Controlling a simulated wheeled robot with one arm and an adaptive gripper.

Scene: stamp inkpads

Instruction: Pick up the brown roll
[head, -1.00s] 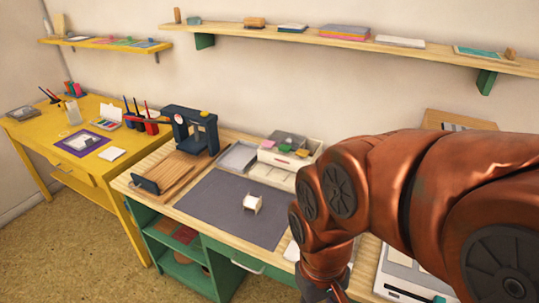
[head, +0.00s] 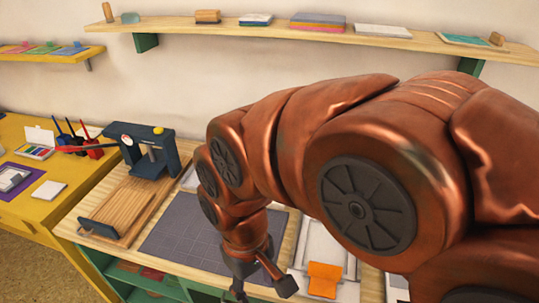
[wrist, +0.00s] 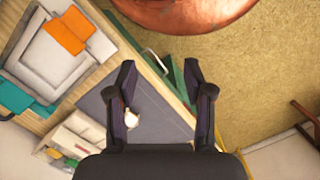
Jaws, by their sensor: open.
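My gripper (head: 264,283) is open and empty above the front of the workbench, in front of the dark grey mat (head: 190,235). In the wrist view its two fingers (wrist: 163,95) stand apart. A small pale cream roll-like piece (wrist: 131,119) lies on the mat, beside the left finger in that view; in the head view it is hidden behind my arm. Brown pieces stand on the wall shelf: an upright one (head: 108,12), a rounded one (head: 207,16) and a small one at the right (head: 497,38). I cannot tell which is the brown roll.
A dark press (head: 150,150) and a wooden board (head: 130,205) stand left of the mat. A white device with an orange flap (head: 324,280) stands right of my gripper. A yellow table (head: 30,215) is at the left. My arm covers the bench's back right.

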